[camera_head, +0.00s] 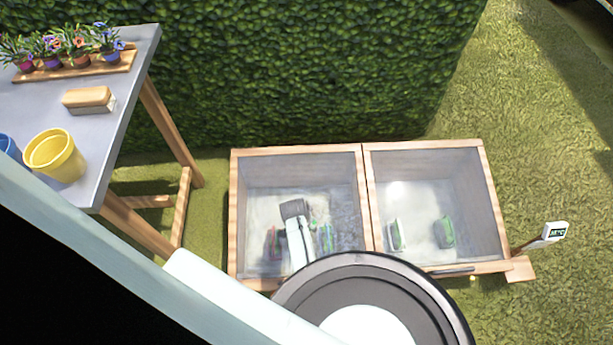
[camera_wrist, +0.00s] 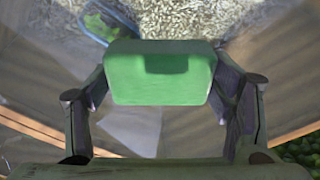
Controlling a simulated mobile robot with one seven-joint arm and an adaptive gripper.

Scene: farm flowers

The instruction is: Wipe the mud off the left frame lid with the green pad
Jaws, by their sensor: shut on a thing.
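The cold frame's left lid (camera_head: 296,153) is a wood-edged clear pane. Its glass looks hazy, with a grey speckled patch (camera_head: 346,222) toward its right side; I cannot tell whether that is mud on the glass. The green pad (camera_wrist: 160,78) is a block held between the fingers of my gripper (camera_wrist: 160,62), shut on its two sides. In the head view my gripper (camera_head: 296,210) is over the middle of the left lid. Whether the pad touches the glass cannot be seen; my gripper mostly hides the pad there.
The right lid (camera_head: 425,147) adjoins the left one. Potted plants show inside the frame. A table (camera_head: 128,70) at left bears a yellow pot (camera_head: 55,157), a wooden-backed brush or block (camera_head: 88,100) and a flower rack (camera_head: 75,70). A hedge (camera_head: 280,70) stands behind; a small display (camera_head: 556,231) stands at right.

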